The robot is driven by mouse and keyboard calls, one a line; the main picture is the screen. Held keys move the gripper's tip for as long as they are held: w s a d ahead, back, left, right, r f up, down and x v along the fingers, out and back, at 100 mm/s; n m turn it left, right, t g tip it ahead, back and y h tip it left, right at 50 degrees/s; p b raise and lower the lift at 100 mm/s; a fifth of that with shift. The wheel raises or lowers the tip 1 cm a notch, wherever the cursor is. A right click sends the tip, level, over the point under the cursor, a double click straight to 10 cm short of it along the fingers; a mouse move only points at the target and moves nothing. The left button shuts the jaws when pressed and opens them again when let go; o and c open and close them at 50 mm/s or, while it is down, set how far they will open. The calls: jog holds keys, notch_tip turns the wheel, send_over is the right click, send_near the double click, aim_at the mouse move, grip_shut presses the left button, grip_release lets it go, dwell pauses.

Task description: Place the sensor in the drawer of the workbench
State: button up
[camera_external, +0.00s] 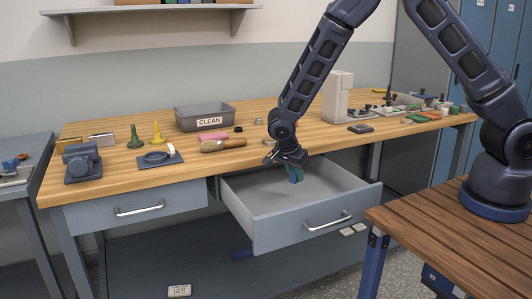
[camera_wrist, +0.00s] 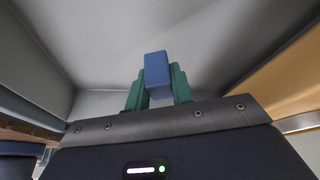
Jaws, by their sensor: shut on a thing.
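My gripper (camera_external: 295,176) reaches down into the open drawer (camera_external: 312,232) of the workbench (camera_external: 120,172). Its green fingers are shut on a small blue block, which I take to be the sensor (camera_external: 296,175). In the wrist view the sensor (camera_wrist: 157,75) sits between the two green fingertips (camera_wrist: 157,90), with the pale drawer interior (camera_wrist: 95,45) around it. The drawer looks otherwise empty. I cannot tell whether the sensor touches the drawer floor.
A grey CLEAN bin (camera_external: 203,118), a brush (camera_external: 222,145) and several small tools stand on the worktop. A closed drawer (camera_external: 138,208) is at the left. A wooden table (camera_external: 450,235) stands close to the open drawer's right front corner. The drawer's left part is free.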

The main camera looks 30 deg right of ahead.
aim_at(293, 183)
jog(key=shift+f, duration=3)
jog(key=o, duration=1)
jog(key=shift+f, duration=0.1)
